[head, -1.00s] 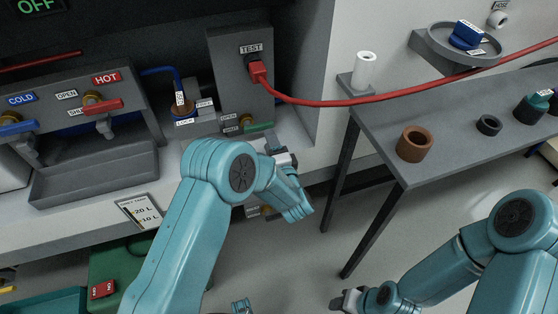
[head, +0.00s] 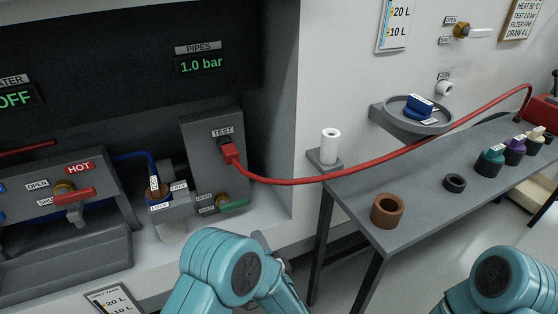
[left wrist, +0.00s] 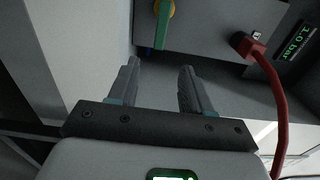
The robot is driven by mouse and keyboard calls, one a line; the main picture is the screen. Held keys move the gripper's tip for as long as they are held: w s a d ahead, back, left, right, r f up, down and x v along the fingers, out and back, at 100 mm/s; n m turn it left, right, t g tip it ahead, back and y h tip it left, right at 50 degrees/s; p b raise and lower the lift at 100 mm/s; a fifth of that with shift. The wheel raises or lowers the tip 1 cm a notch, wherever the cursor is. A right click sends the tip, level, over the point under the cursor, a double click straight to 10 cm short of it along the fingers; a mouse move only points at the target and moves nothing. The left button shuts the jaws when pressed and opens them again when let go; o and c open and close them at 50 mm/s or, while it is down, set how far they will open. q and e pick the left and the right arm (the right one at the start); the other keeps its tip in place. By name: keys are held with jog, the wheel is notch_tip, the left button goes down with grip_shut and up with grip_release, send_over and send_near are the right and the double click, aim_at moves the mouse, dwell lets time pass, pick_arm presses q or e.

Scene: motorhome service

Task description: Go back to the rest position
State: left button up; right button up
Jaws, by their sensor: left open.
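My left gripper (left wrist: 160,88) shows in the left wrist view with its two fingers apart and nothing between them. It faces the grey panel, below the green lever (left wrist: 162,24) and to the left of the red hose (left wrist: 272,90). In the head view my left arm comes up at the bottom middle, and its fingers are mostly hidden or out of the picture. My right arm shows at the bottom right, and its gripper is outside the frame.
The grey side table (head: 412,192) at right holds a brown ring (head: 388,211), a black ring (head: 455,183) and several capped pieces. The red hose crosses above it from the TEST panel (head: 208,166). A grey tray (head: 60,262) stands at left. Floor shows between the arms.

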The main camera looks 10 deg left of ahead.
pick_arm(q)
jog(key=s+a+f+n+g+h, duration=0.1)
jog(key=s+f+n+g+h, duration=0.25)
jog(key=f, duration=0.35)
jog(key=s+a+f+n+g+h, duration=0.1)
jog(key=s+f+n+g+h, duration=0.1)
jog(key=f+h, duration=0.3)
jog(key=s+f+n+g+h, duration=0.2)
jog(key=s+f+n+g, duration=0.2)
jog(key=s+f, duration=0.3)
jog(key=s+n+g+h, duration=0.2)
jog(key=s+n+g, duration=0.25)
jog(key=s, duration=0.85)
notch_tip(320, 180, up, 16)
jog(key=g+p, duration=0.1)
jog(key=p, duration=1.4)
jog(key=shift+s+d+h, duration=0.35)
jog(key=shift+s+d, duration=0.1)
